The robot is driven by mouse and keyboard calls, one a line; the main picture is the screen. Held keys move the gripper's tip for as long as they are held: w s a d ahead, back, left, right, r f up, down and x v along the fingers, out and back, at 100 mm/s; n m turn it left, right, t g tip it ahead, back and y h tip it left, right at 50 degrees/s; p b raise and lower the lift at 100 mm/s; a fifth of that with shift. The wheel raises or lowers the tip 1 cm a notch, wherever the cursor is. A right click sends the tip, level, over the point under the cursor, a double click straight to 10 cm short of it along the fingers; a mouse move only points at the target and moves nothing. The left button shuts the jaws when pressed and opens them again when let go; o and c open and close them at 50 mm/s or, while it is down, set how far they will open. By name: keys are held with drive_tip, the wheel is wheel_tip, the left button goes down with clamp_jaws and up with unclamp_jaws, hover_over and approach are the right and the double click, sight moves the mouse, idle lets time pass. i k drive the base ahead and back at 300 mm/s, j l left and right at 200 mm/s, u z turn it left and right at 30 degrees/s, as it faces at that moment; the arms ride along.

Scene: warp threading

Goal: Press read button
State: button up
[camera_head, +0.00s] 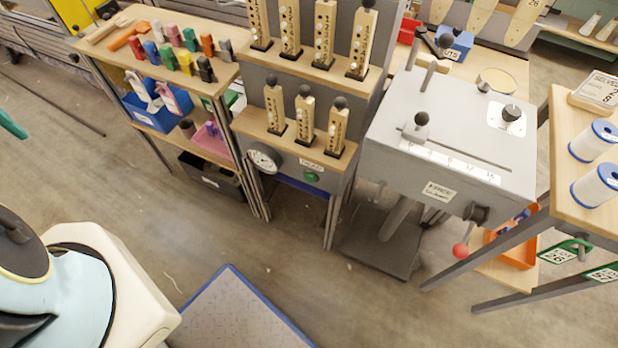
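A round green button (312,177) sits on the grey front panel (330,184) of the middle stand, below its lower wooden shelf. A small white label (311,164) is just above the button; its lettering is too small to read surely. A round white dial gauge (264,160) is on the same panel, to the left of the button. Nothing touches or covers the button. My gripper is not in view. White and pale blue parts at the lower left seem to be my own body.
A wooden shelf (212,83) with coloured pieces stands left of the panel. A grey machine (450,130) with a red-knobbed lever (461,250) stands to its right. A blue-edged grey mat (235,315) lies in front. The floor between the mat and the panel is clear.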

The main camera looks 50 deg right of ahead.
sight(310, 176)
drive_tip(key=i+j, duration=0.8)
drive_tip(key=z, duration=2.15)
